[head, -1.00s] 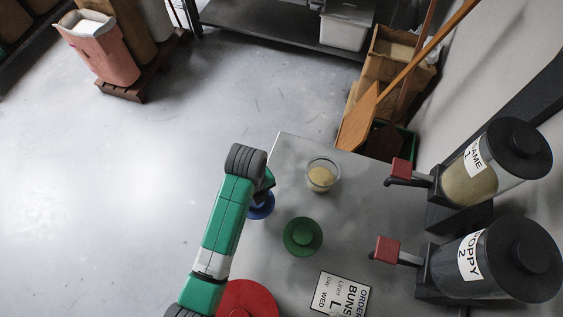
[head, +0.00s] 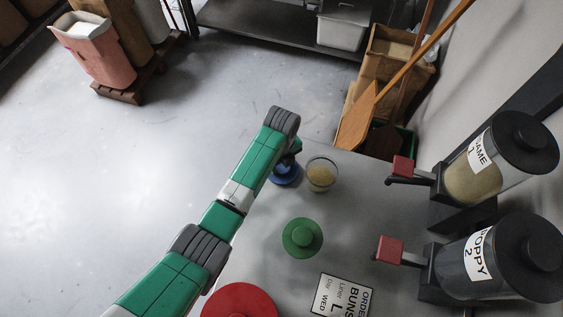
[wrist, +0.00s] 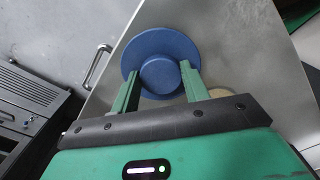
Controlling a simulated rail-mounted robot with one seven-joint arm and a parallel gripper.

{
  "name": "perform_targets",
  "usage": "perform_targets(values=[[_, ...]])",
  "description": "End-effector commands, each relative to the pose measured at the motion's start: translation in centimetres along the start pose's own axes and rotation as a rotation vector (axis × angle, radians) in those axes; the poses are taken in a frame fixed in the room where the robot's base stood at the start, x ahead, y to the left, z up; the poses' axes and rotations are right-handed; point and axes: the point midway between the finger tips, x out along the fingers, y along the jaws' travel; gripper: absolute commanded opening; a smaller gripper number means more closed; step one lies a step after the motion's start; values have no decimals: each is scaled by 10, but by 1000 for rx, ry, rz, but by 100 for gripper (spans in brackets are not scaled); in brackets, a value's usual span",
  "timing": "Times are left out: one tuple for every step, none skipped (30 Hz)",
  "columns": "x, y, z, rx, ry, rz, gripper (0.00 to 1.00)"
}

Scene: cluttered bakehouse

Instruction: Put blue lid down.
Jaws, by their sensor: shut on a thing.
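The blue lid (wrist: 178,48) is a round disc with a raised knob. In the wrist view my gripper (wrist: 160,78) is shut on that knob, one finger on each side. In the head view the lid (head: 284,178) shows partly beneath my arm's end, at the far left edge of the table and just left of the glass bowl (head: 321,175). My gripper (head: 288,163) is mostly hidden there by my wrist. I cannot tell whether the lid touches the table or hangs just above it.
A green lid (head: 302,238) and a red lid (head: 240,303) lie on the grey table (head: 350,220), near an order card (head: 341,297). Two dispensers, sesame (head: 475,180) and poppy (head: 470,262), stand at the right. Table between bowl and green lid is clear.

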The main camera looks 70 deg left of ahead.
Motion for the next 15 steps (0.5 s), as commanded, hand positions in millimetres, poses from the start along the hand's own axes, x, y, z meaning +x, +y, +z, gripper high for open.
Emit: perform_targets(values=[[-1, 0, 0, 0, -1, -1, 24], [-1, 0, 0, 0, -1, -1, 24], [-1, 0, 0, 0, -1, -1, 24], [-1, 0, 0, 0, -1, -1, 24], [-1, 0, 0, 0, -1, -1, 24], [0, 0, 0, 0, 0, -1, 24], [1, 0, 0, 0, 0, 0, 24], [2, 0, 0, 0, 0, 0, 24], [3, 0, 0, 0, 0, -1, 24], [2, 0, 0, 1, 0, -1, 51], [2, 0, 0, 1, 0, -1, 57], [2, 0, 0, 1, 0, -1, 65], [2, 0, 0, 1, 0, -1, 67], [2, 0, 0, 1, 0, -1, 67], [2, 0, 0, 0, 0, -1, 67]])
